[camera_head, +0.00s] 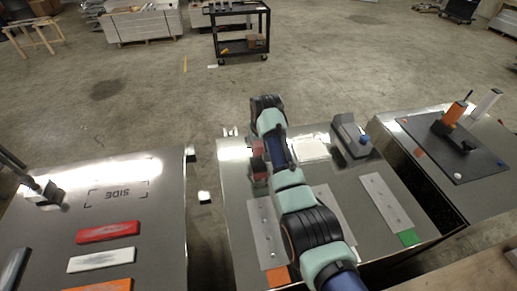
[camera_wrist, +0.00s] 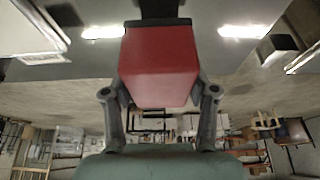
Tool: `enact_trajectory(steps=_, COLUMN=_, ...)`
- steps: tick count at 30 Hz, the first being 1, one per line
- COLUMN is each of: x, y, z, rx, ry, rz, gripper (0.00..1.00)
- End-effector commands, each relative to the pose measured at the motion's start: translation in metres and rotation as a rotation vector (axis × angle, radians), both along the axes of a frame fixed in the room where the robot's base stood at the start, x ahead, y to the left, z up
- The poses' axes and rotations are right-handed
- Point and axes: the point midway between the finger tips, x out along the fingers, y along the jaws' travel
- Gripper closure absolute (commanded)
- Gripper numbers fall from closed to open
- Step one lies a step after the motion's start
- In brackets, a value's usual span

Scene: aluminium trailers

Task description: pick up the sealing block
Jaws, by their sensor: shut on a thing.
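The sealing block, a red block (camera_wrist: 160,62), fills the upper middle of the wrist view. My gripper (camera_wrist: 161,92) has one finger on each side of it and is shut on it. In the head view the red of the block (camera_head: 258,168) shows beside my arm, over the left part of the middle metal table (camera_head: 235,205). My arm partly hides my gripper and the block there. I cannot tell whether the block touches the table.
Pale plates (camera_head: 386,202) lie on the middle table, with a grey device (camera_head: 350,136) behind. The left table (camera_head: 165,225) carries red (camera_head: 108,232), white and orange bars. The right table has a black mat (camera_head: 470,165) with an orange tool (camera_head: 455,112). Gaps separate the tables.

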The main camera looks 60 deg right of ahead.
Motion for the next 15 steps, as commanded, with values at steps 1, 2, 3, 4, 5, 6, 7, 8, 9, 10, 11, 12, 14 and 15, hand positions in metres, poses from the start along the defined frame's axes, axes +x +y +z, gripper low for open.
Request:
enact_trajectory(steps=1, x=0.001, y=-0.001, z=0.017, rx=-0.006, ry=-0.005, rz=0.0, gripper=0.85)
enact_trajectory(steps=2, x=0.001, y=-0.001, z=0.026, rx=-0.005, ry=-0.004, rz=0.0, gripper=0.85)
enact_trajectory(steps=3, x=0.001, y=-0.001, z=0.04, rx=-0.007, ry=-0.006, rz=0.0, gripper=0.85)
enact_trajectory(steps=4, x=0.001, y=-0.001, z=0.051, rx=-0.007, ry=-0.006, rz=0.0, gripper=0.85)
enact_trajectory(steps=5, x=0.001, y=-0.001, z=0.062, rx=-0.007, ry=-0.006, rz=0.0, gripper=0.85)
enact_trajectory(steps=6, x=0.001, y=-0.001, z=0.075, rx=-0.006, ry=-0.005, rz=0.0, gripper=0.85)
enact_trajectory(steps=7, x=0.001, y=-0.001, z=0.085, rx=-0.006, ry=-0.005, rz=0.0, gripper=0.85)
enact_trajectory(steps=8, x=0.001, y=-0.001, z=0.095, rx=-0.005, ry=-0.004, rz=0.0, gripper=0.85)
enact_trajectory(steps=9, x=0.001, y=-0.001, z=0.106, rx=-0.005, ry=-0.004, rz=0.0, gripper=0.85)
enact_trajectory(steps=10, x=0.001, y=-0.001, z=0.114, rx=-0.005, ry=-0.004, rz=0.0, gripper=0.85)
enact_trajectory(steps=11, x=0.001, y=-0.001, z=0.121, rx=-0.005, ry=-0.004, rz=0.0, gripper=0.85)
enact_trajectory(steps=12, x=0.001, y=-0.001, z=0.13, rx=-0.004, ry=-0.003, rz=0.0, gripper=0.85)
enact_trajectory(steps=14, x=0.001, y=-0.001, z=0.141, rx=-0.004, ry=-0.003, rz=0.0, gripper=0.85)
enact_trajectory(steps=15, x=0.001, y=-0.001, z=0.146, rx=-0.002, ry=-0.002, rz=0.0, gripper=0.85)
